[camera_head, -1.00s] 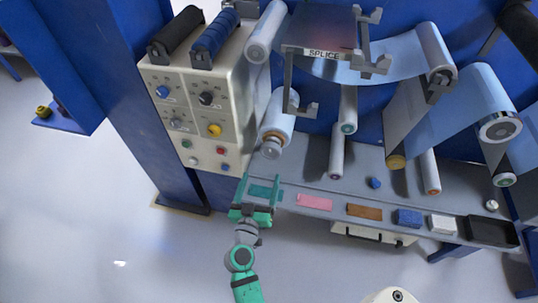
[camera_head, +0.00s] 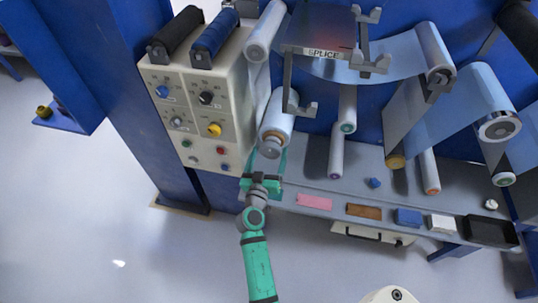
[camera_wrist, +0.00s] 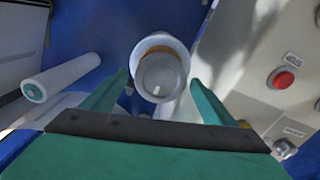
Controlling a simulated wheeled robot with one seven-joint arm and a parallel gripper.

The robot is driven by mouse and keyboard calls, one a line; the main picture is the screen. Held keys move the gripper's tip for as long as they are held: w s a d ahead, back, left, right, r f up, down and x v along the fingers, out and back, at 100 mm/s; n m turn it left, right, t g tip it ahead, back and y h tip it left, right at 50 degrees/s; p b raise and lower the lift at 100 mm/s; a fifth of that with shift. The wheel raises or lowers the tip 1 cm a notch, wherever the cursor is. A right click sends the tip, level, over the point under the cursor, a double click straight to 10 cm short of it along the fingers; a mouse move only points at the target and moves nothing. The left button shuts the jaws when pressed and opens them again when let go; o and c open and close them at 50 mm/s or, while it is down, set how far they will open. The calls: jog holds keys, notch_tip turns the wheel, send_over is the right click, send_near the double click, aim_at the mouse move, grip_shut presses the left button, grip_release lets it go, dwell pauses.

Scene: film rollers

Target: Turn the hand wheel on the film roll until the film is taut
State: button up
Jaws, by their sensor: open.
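The film roll (camera_head: 277,112) is a pale roller beside the control panel in the head view, with a grey hand wheel (camera_head: 272,146) on its near end. In the wrist view the hand wheel (camera_wrist: 160,77) is a round grey-white knob facing the camera, with the roll's pale rim (camera_wrist: 158,42) around it. My gripper (camera_head: 267,160) is open in the head view, its fingers reaching up at the hand wheel. In the wrist view my green gripper fingers (camera_wrist: 156,90) stand on either side of the wheel, with gaps visible. The film's tautness is hard to judge.
The control panel (camera_head: 155,127) with knobs and buttons stands close on the left. A red button (camera_wrist: 283,79) shows at right in the wrist view. Another roller (camera_wrist: 62,76) lies to the left there. A shelf with a pink block (camera_head: 314,201) and a brown block (camera_head: 364,211) runs to the right.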

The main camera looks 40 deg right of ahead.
jog(key=c, duration=1.1)
jog(key=shift+o, duration=0.3)
jog(key=n, duration=0.4)
jog(key=shift+w+n, duration=0.1)
jog(key=shift+n, duration=0.3)
jog(key=n, duration=0.4)
jog(key=shift+n, duration=0.3)
